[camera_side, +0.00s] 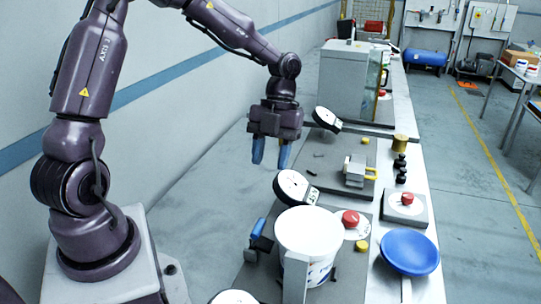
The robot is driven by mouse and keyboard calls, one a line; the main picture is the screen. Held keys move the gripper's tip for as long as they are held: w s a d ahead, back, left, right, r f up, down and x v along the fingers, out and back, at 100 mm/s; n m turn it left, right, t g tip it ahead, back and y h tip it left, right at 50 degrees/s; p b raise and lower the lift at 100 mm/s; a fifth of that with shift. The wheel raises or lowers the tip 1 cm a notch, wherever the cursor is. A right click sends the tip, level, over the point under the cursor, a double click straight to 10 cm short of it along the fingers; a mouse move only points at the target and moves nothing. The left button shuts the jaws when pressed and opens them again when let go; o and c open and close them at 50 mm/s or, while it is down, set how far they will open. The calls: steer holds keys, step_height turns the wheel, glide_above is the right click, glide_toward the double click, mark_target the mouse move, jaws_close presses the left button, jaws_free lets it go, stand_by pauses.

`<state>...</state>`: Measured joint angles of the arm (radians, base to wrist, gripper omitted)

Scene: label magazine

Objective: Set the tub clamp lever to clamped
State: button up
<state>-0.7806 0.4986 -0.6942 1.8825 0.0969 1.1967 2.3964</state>
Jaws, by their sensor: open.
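A white tub (308,236) stands upright on a grey station plate (345,286) at the front. A blue handle (258,228) sticks up at the tub's left side; it looks like the clamp lever, but I cannot tell its set position. A grey upright plate (295,278) hides part of the tub's front. My gripper (271,155) hangs with its blue fingers pointing down, open and empty. In the picture it is above and behind the tub, apart from the tub and the handle.
A dial gauge (291,187) stands close behind the tub. A red button (350,218), a yellow knob (362,246) and a blue dish (410,251) lie to the right. A grey fixture (356,170) and a large grey cabinet (346,82) stand farther back. The left bench top is mostly clear.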

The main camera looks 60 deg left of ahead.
mark_target(258, 229)
steer(key=shift+a+f, duration=0.1)
steer(key=shift+a, duration=0.1)
steer(key=c, duration=0.3)
steer(key=s+a+f+n, duration=0.1)
steer(key=s+a+f+h, duration=0.1)
steer(key=f, duration=0.1)
steer(key=s+a+f+n+g, duration=0.1)
steer(key=a, duration=0.1)
steer(key=shift+s+f+n+h, duration=0.15)
steer(key=shift+f+n+h, duration=0.15)
steer(key=shift+f+h, duration=0.1)
jaws_close()
steer(key=s+a+f+m+t+h, duration=0.1)
steer(key=s+f+m+t+h, duration=0.35)
steer(key=s+m+t, duration=0.3)
steer(key=s+a+f+m+t+h, duration=0.1)
steer(key=s+f+m+t+h, duration=0.35)
steer(key=s+m+t, duration=0.3)
steer(key=w+d+n+t+y, duration=0.1)
steer(key=w+d+n, duration=0.7)
steer(key=w+n, duration=0.3)
steer(key=shift+n+t, duration=0.4)
steer(key=shift+n, duration=0.3)
